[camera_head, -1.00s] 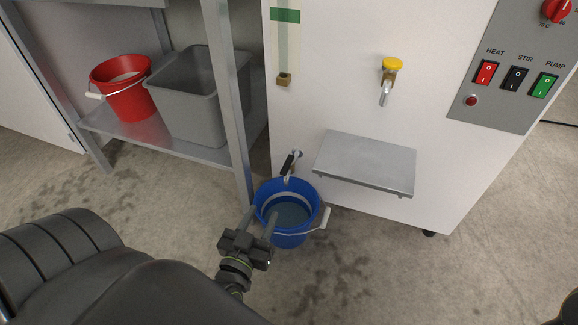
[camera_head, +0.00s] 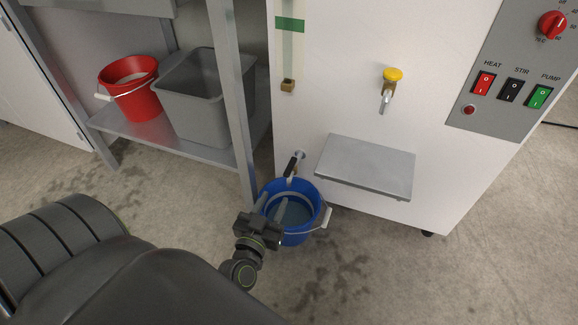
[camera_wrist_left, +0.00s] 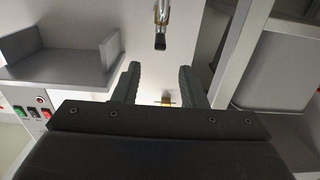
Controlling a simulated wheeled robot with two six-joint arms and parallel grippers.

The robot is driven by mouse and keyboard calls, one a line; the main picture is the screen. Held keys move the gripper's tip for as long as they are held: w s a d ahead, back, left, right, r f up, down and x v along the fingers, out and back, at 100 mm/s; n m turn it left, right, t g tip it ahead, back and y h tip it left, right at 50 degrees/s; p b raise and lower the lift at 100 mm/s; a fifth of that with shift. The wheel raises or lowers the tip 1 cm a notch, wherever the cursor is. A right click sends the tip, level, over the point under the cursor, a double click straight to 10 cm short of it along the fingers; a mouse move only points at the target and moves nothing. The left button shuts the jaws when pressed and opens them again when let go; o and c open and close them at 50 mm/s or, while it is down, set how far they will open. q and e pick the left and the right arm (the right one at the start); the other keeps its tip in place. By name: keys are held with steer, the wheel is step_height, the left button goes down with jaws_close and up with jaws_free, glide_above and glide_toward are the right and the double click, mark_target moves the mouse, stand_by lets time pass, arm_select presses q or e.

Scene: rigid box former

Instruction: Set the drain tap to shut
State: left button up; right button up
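The drain tap (camera_head: 293,163) sticks out low on the front of the white machine. The wrist view shows the two fingers (camera_wrist_left: 158,75) spread with a clear gap. My right gripper is in neither view.
A metal drip shelf (camera_head: 366,165) juts out right of the tap, below a yellow-topped tap (camera_head: 392,82). A metal rack post (camera_head: 233,110) stands close on the left. The rack holds a red bucket (camera_head: 133,95) and a grey bin (camera_head: 190,108). Floor to the right is clear.

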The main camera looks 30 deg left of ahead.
mark_target(286, 176)
arm_select(q)
steer(key=p+x, duration=0.1)
steer(key=x, duration=1.1)
steer(key=shift+w+a, duration=0.1)
jaws_close()
